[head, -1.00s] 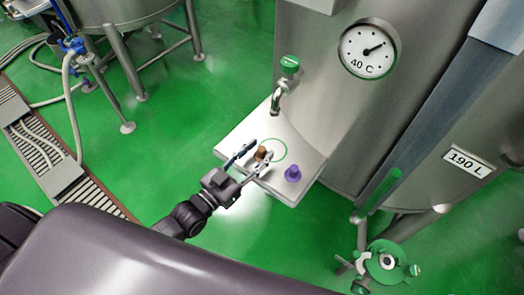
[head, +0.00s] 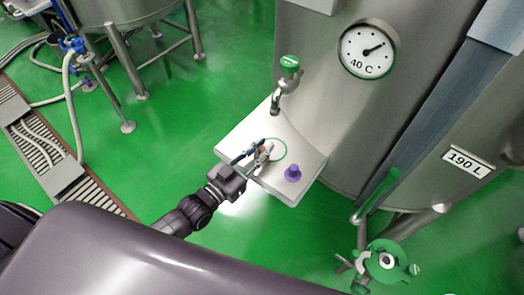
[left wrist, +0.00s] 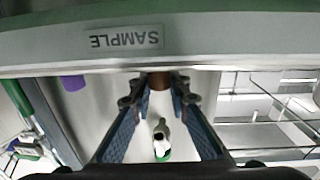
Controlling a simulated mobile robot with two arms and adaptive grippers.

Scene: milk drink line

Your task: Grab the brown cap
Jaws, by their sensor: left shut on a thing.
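The brown cap (left wrist: 158,81) shows between the two fingertips of my left gripper (left wrist: 158,97) in the left wrist view. In the head view my left gripper (head: 260,150) is over the small steel shelf (head: 232,150), and its fingers nearly hide the cap. The fingers are closed in on the cap from both sides. My right gripper is not in view.
A purple cap-like piece (head: 292,173) stands on the shelf to the right of my gripper. A tap with a green top (head: 289,65) hangs from the steel tank behind the shelf. A green ring marks the shelf beside my fingers.

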